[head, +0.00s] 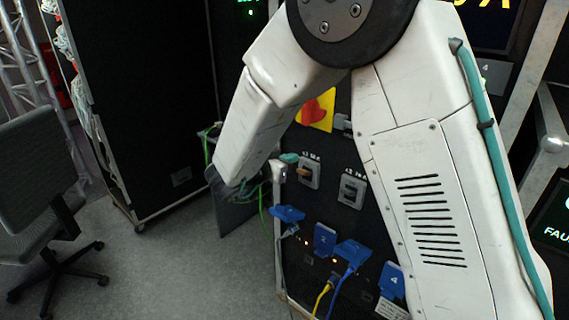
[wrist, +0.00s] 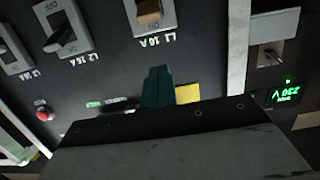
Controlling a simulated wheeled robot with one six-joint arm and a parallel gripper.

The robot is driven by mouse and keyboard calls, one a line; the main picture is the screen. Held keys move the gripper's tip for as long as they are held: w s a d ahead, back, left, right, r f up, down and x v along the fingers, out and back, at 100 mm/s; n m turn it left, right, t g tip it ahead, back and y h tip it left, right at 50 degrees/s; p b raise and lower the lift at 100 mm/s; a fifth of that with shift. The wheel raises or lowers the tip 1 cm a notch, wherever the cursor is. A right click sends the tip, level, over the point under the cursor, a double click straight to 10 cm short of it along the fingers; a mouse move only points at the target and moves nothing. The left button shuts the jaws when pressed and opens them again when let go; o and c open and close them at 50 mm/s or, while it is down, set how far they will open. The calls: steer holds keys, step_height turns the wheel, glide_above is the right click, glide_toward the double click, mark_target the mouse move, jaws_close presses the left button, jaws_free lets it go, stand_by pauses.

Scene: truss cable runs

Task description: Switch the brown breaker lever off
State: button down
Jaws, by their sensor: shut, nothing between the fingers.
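The brown breaker lever (wrist: 148,12) sits in a grey plate marked L1 10 A at the top of the wrist view, partly cut off by the frame edge. It also shows in the head view (head: 303,172) on the dark panel. My gripper (wrist: 159,72) is shut and empty, its dark green fingers pointing at the panel, below the brown lever in the wrist picture. A gap shows between the fingertips and the lever in that picture. In the head view my gripper (head: 289,158) is mostly hidden, with a teal tip left of the lever. I cannot tell the lever's on or off position.
Dark-levered breaker L2 15 A (wrist: 60,32) and another breaker (wrist: 12,55) stand beside it. A red button (wrist: 43,111) and a green 230 V display (wrist: 286,95) are on the panel. Blue plugs (head: 325,238) with cables stick out lower down. An office chair (head: 45,195) stands left.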

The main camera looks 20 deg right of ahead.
mark_target(304, 172)
steer(key=x, duration=0.6)
steer(key=f, duration=0.2)
steer(key=a, duration=0.1)
steer(key=shift+s+f, duration=0.35)
steer(key=shift+f, duration=0.05)
steer(key=shift+s+a+f, duration=0.15)
steer(key=shift+a+f, duration=0.05)
steer(key=shift+f, duration=0.15)
